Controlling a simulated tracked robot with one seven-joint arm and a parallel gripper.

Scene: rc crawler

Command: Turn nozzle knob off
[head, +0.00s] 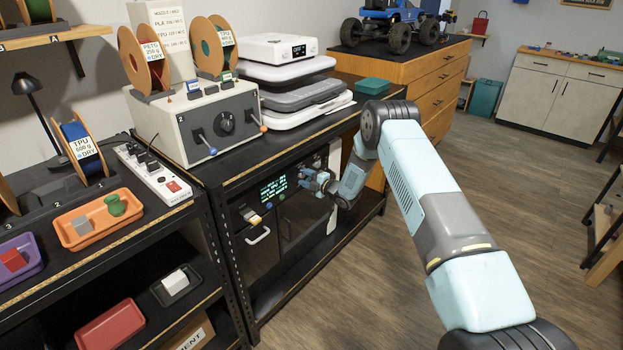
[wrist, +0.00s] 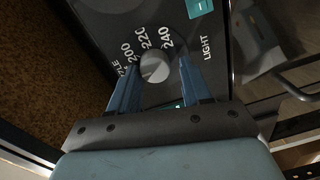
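In the wrist view, the round grey nozzle knob (wrist: 155,67) sits on a dark panel. White marks 200, 220 and 240 arc around its far side, and a partly hidden label ending "ZLE" is at its left. My gripper (wrist: 159,64) is open, with one blue finger on each side of the knob. I cannot tell whether either finger touches it. The knob's pointer setting is not clear. In the head view, my gripper (head: 314,181) is at the front of the black machine (head: 289,222), right of its lit display (head: 273,189); it hides the knob there.
A "LIGHT" label (wrist: 207,48) and a teal patch (wrist: 199,7) are near the right finger. The machine sits inside a black shelf frame, below a worktop holding a grey control box (head: 199,124). A white handle (head: 259,235) is lower left of my gripper. The wooden floor (head: 480,150) right of my arm is clear.

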